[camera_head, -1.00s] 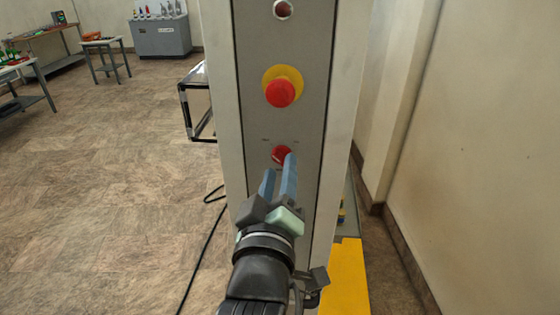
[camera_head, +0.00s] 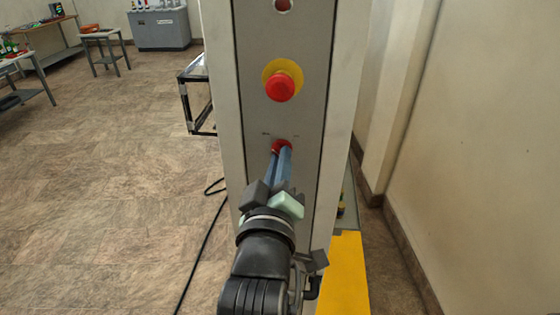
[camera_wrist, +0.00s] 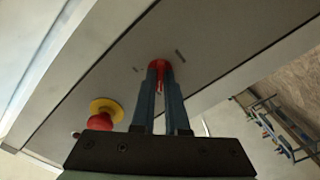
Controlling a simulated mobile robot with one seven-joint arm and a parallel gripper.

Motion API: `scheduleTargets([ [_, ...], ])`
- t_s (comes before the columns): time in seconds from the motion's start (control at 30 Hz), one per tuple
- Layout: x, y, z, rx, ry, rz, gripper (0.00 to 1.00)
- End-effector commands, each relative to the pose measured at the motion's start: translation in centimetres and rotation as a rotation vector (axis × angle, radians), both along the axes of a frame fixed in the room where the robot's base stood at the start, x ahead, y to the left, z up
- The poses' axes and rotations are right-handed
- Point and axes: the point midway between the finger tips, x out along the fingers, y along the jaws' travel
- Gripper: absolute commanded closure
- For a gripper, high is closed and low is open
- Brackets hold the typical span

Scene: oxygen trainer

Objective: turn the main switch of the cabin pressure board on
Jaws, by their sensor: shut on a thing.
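The cabin pressure board is a tall grey panel (camera_head: 298,190) in a pale frame. The main switch is a small red knob (camera_head: 282,146) below a red mushroom button on a yellow disc. My gripper (camera_head: 281,155) has its blue fingers at the knob, one finger on each side, and is shut on it. In the wrist view the knob (camera_wrist: 159,66) shows between and beyond the fingertips (camera_wrist: 159,76). The fingers hide part of the knob, so its turned position cannot be told. Small marks stand on the panel just above it.
The red mushroom button (camera_head: 281,87) sits above the knob; it also shows in the wrist view (camera_wrist: 100,121). A black-framed table (camera_head: 196,100) stands behind at left. A black cable (camera_head: 205,240) lies on the floor. A wall (camera_head: 450,130) is at right.

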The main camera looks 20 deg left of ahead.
Motion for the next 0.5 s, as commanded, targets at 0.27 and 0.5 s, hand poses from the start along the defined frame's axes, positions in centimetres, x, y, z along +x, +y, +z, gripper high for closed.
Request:
scheduleTargets([
  [0.27, -0.01, -0.02, -0.06, 0.031, 0.01, -0.001, 1.0],
  [0.5, 0.0, 0.0, -0.14, 0.155, 0.045, -0.001, 1.0],
])
